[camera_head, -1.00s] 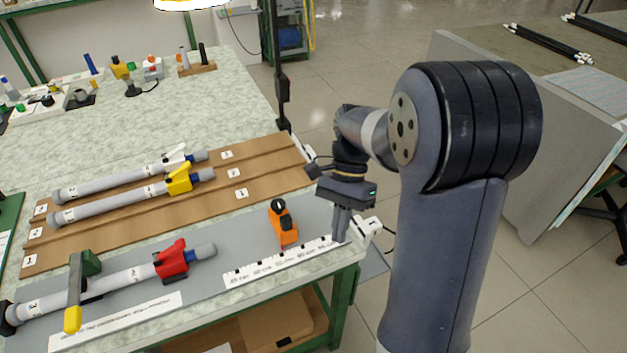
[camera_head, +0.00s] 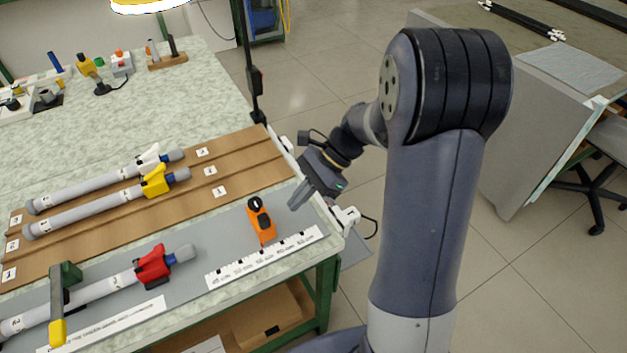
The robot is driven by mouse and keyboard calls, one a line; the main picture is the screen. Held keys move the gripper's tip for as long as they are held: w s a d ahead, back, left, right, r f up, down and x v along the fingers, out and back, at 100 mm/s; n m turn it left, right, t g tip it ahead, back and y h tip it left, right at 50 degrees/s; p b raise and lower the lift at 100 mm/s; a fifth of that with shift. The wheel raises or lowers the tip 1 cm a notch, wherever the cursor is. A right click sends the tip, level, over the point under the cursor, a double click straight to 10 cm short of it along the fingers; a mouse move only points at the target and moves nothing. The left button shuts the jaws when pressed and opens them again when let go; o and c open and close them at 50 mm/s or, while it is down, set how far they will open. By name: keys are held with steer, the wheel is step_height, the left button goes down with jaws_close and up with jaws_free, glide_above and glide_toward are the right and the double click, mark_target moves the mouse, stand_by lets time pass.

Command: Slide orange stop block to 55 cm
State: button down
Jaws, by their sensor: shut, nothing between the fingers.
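The orange stop block (camera_head: 263,226) with a black knob on top stands on the grey strip of the bench, at the back edge of the white ruler (camera_head: 268,257). The ruler has dark marks and figures too small to read surely, so I cannot tell the block's reading. My gripper (camera_head: 297,200) is shut and empty, tilted down to the left. It is to the right of the block and apart from it, over the right end of the bench.
A grey rod with a red clamp (camera_head: 153,265) lies left of the block, under a green and yellow clamp (camera_head: 61,303). Two rods with yellow (camera_head: 156,181) and white (camera_head: 149,158) clamps lie on the brown board (camera_head: 232,173). The strip between the red clamp and block is clear.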

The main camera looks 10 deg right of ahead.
mark_target(260, 217)
steer(key=shift+s+a, duration=0.2)
steer(key=shift+a, duration=0.45)
steer(key=shift+s+a, duration=0.2)
steer(key=shift+a, duration=0.5)
steer(key=shift+s+a, duration=0.2)
steer(key=shift+a, duration=0.45)
steer(key=shift+s+a+p, duration=0.1)
steer(key=shift+a+p, duration=0.2)
steer(key=shift+p, duration=0.1)
steer(key=shift+s+a, duration=0.1)
steer(key=shift+a, duration=0.35)
steer(key=shift+d, duration=0.15)
